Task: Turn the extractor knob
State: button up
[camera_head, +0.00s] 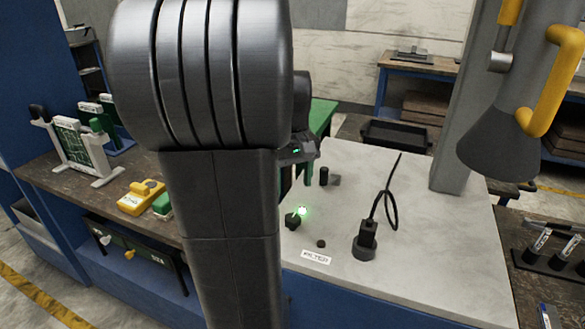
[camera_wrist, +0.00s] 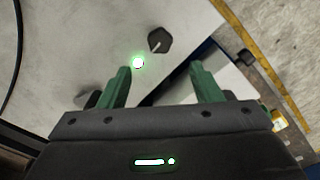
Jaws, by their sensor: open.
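A dark knob (camera_head: 292,221) stands on the pale bench panel (camera_head: 440,245), beside a lit green lamp (camera_head: 302,211). In the wrist view the knob (camera_wrist: 160,40) is dark and faceted with a white pointer line, and the green lamp (camera_wrist: 138,63) glows at its lower left. My gripper (camera_wrist: 160,72) is open, with its two green fingers spread and nothing between them. The knob appears just beyond the fingertips, roughly centred between them and apart from both. In the head view my arm hides most of the gripper.
On the panel stand a black upright cylinder (camera_head: 323,176), a small round dark piece (camera_head: 321,243), a white label (camera_head: 316,257) and a black plug-like fitting with a looped cable (camera_head: 365,243). A grey hood (camera_head: 498,145) with a yellow handle (camera_head: 550,85) hangs at the right.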

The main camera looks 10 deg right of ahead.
aim_at(293, 217)
jog(key=shift+r, duration=1.7)
notch_tip(293, 217, down, 14)
jog(key=shift+r, duration=0.1)
jog(key=shift+r, duration=0.1)
